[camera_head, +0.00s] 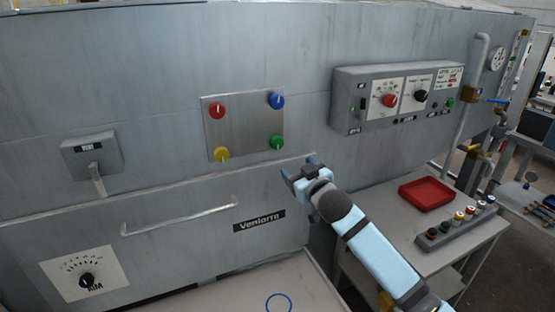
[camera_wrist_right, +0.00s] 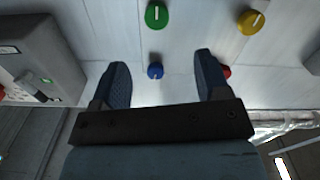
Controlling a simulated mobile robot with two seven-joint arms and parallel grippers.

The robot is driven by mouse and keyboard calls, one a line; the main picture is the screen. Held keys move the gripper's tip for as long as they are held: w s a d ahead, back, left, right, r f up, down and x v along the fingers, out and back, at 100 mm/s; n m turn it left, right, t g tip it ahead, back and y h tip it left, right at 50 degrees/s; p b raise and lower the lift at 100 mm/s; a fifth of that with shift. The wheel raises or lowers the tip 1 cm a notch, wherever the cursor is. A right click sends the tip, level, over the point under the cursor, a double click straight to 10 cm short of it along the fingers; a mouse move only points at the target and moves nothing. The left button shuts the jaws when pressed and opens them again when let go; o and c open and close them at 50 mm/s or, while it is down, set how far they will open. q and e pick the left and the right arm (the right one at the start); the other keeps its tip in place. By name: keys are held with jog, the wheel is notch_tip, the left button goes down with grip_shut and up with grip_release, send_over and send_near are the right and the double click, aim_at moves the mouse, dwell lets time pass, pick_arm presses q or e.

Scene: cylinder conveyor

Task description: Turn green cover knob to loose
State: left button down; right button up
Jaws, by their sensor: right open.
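The green cover knob (camera_head: 277,142) is at the lower right of a square metal cover plate (camera_head: 232,130) on the grey machine front. Its white pointer line looks near upright. My right gripper (camera_head: 298,167) is open, just below and right of it, apart from it. In the right wrist view the green knob (camera_wrist_right: 156,15) shows at the top, beyond my open fingers (camera_wrist_right: 162,68), with nothing held between them. My left gripper is not in view.
The plate also bears a red knob (camera_head: 217,110), a blue knob (camera_head: 276,100) and a yellow knob (camera_head: 221,154). A control box (camera_head: 345,85) juts out to the right. A handle bar (camera_head: 180,218) is below. A red tray (camera_head: 427,193) sits on a side table.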

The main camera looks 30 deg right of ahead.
aim_at(278, 144)
jog(key=w, duration=0.9)
jog(key=w+d, duration=0.1)
jog(key=w, duration=0.4)
jog(key=shift+w+d+r+p, duration=0.1)
jog(key=shift+r+p, duration=0.3)
jog(key=c, duration=0.9)
